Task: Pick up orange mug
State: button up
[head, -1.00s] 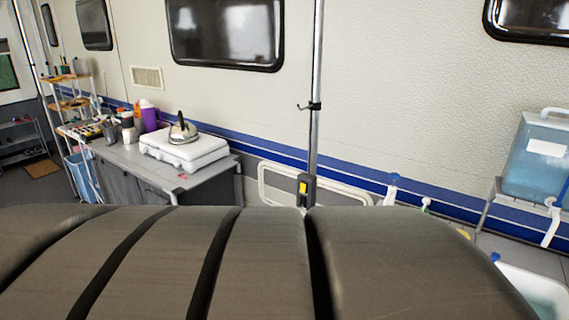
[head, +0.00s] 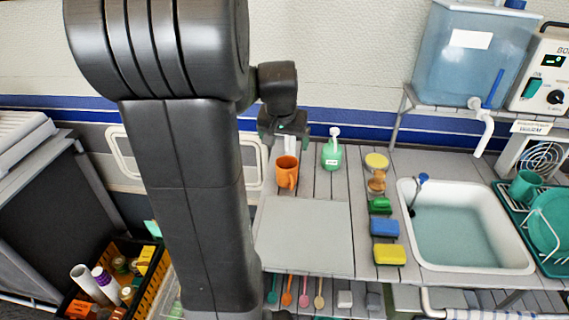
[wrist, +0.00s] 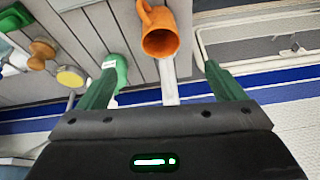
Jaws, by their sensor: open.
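The orange mug (head: 287,174) stands upright on the slatted counter behind a grey board, its handle toward the front. In the wrist view the orange mug (wrist: 161,32) lies just beyond the fingertips, roughly between their lines. My gripper (head: 286,136) is above and slightly behind the mug in the head view. Its two green fingers are spread apart and nothing is between them in the wrist view (wrist: 160,75) except a pale strip in the background. The gripper does not appear to touch the mug.
Sponges (head: 389,253), brushes and a sink (head: 465,229) are further right. The grey board (head: 303,237) is bare. A water tank (head: 468,55) stands at the back right.

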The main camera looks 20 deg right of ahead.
send_near(287, 162)
jog(key=shift+s+a+f, duration=0.15)
jog(key=shift+s+f, duration=0.2)
jog(key=shift+s, duration=0.25)
jog(key=shift+s+a+f, duration=0.15)
jog(key=shift+s+f, duration=0.15)
jog(key=shift+s, duration=0.35)
jog(key=shift+p+x, duration=0.6)
jog(key=shift+x, duration=2.2)
jog(key=shift+w+r, duration=0.1)
jog(key=shift+w, duration=0.1)
jog(key=c, duration=1.4)
jog(key=shift+r, duration=0.15)
